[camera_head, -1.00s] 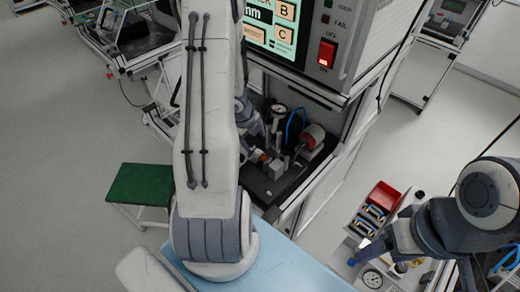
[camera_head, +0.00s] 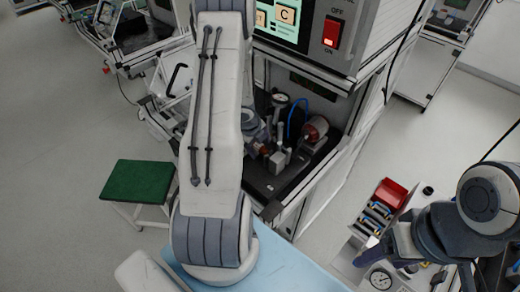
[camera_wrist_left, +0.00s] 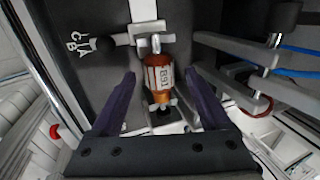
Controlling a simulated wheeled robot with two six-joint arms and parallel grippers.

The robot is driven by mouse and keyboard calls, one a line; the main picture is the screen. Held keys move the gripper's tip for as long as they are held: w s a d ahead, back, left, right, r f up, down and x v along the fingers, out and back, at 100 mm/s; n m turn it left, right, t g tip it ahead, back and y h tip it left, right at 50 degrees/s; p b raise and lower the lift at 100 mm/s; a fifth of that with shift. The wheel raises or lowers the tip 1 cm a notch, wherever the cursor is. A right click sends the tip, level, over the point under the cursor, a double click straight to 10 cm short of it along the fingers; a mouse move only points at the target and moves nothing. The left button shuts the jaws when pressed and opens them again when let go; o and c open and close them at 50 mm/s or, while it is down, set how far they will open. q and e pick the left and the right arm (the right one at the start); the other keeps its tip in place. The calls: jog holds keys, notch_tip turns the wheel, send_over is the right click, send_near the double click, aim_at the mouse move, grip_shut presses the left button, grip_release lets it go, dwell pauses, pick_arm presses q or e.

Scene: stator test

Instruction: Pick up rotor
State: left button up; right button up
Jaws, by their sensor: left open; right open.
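The rotor (camera_wrist_left: 158,77), a copper-coloured cylinder with a white printed label and a pale shaft, is held in a fixture inside the test station. My left gripper (camera_wrist_left: 160,85) is open, with one purple finger on each side of the rotor and visible gaps between. In the head view my left arm hides most of this gripper, and I cannot clearly make out the rotor there. My right gripper (camera_head: 385,248) is at the lower right of the head view, over the side table and apart from the station. It is open; its fingers are only partly visible.
The test station (camera_head: 345,62) encloses the fixture with frame posts and a low overhang. A red-ended cylinder (camera_head: 315,129), a gauge (camera_head: 281,99) and blue hoses crowd it. A red bin (camera_head: 390,192) and another gauge (camera_head: 381,279) are near my right arm. A green-topped stool (camera_head: 140,187) stands left.

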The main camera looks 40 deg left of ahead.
pick_arm(q)
grip_shut()
notch_tip(320, 180, up, 10)
jog(key=p, duration=0.7)
jog(key=shift+r+p, duration=0.1)
jog(key=shift+p, duration=0.25)
notch_tip(320, 180, up, 5)
jog(key=p, duration=0.6)
send_over(259, 146)
jog(key=shift+b, duration=0.3)
